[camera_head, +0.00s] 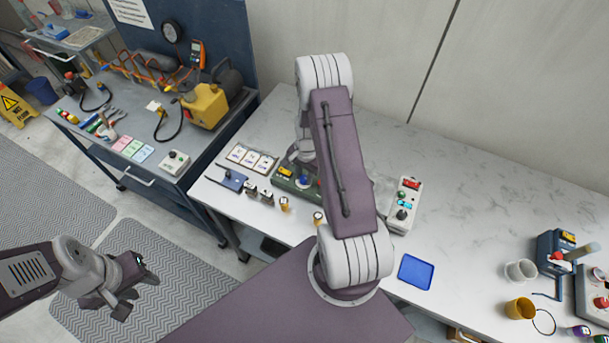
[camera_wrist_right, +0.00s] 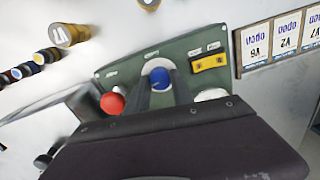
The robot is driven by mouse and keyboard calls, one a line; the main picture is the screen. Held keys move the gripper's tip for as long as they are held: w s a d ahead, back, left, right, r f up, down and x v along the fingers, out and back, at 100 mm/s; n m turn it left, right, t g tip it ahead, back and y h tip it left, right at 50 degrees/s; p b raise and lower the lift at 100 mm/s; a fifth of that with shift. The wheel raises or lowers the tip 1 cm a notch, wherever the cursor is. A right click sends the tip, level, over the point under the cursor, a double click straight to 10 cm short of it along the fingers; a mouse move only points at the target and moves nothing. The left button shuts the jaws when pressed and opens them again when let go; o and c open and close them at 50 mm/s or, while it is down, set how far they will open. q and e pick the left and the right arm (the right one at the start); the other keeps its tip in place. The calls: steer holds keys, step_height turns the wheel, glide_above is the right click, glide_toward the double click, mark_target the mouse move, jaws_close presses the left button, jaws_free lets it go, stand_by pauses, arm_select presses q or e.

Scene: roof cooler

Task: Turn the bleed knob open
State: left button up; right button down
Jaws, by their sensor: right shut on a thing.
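A green panel (camera_head: 283,184) lies on the bench, partly hidden behind my right arm; it also shows in the right wrist view (camera_wrist_right: 128,72). It carries a blue knob (camera_wrist_right: 160,78), a red knob (camera_wrist_right: 112,103), a pale knob (camera_wrist_right: 212,95) and a yellow display (camera_wrist_right: 210,63). The blue knob also shows in the head view (camera_head: 304,181). The labels are too small to read, so I cannot confirm which knob is the bleed knob. My right gripper (camera_wrist_right: 161,86) is shut on the blue knob, one finger on each side. My left gripper (camera_head: 136,286) is open and empty above the floor mat.
A grey control box (camera_head: 404,205) and a blue tray (camera_head: 416,272) are to the right. The bench's right middle is clear.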

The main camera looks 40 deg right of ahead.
mark_target(305, 178)
steer(key=shift+w+d+r, duration=0.1)
steer(key=shift+w, duration=0.05)
steer(key=c, duration=1.4)
jaws_free()
steer(key=o, duration=0.3)
step_height(305, 178, up, 9)
steer(key=b, duration=0.1)
steer(key=shift+s+b, duration=0.3)
steer(key=shift+b, duration=0.05)
